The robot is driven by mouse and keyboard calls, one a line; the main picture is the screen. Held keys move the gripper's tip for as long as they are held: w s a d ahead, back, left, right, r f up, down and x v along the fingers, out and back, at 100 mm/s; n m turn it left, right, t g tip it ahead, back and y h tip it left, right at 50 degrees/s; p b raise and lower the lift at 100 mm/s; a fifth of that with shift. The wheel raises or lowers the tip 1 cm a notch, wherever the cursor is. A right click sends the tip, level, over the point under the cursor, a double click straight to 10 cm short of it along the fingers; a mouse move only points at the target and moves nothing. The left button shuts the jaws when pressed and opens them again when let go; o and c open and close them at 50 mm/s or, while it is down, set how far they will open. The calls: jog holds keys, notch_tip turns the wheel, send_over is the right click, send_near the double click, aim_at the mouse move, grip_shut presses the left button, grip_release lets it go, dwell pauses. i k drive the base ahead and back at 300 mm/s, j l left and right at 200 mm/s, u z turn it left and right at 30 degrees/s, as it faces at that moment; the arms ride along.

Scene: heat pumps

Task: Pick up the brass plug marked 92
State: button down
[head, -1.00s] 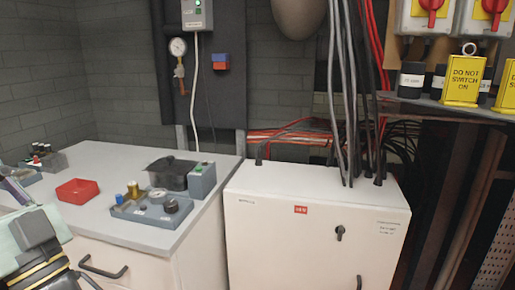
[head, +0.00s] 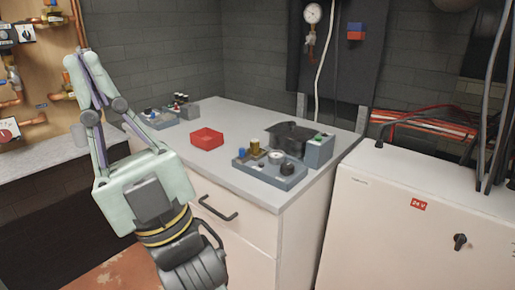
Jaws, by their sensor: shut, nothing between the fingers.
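A small brass-coloured cylinder (head: 255,147) stands upright in the grey tray (head: 284,183) on the counter. No marking on it is readable, so I cannot tell whether it is the plug marked 92. A blue piece and black round parts share the tray. My gripper (head: 76,62) is at the left of the head view, its fingers pointing up. It is shut and empty, well to the left of the tray and apart from everything on the counter.
Another small tray (head: 158,120) is at the back left. A white cabinet (head: 400,230) stands at the right. The counter's front middle is clear.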

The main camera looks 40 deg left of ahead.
aim_at(255, 143)
jog(key=i+j+u, duration=0.1)
jog(key=j+u, duration=0.25)
jog(key=i+j+u, duration=0.15)
jog(key=j+u, duration=0.15)
jog(key=i+j+u, duration=0.2)
jog(key=j+u, duration=0.15)
jog(key=i, duration=0.85)
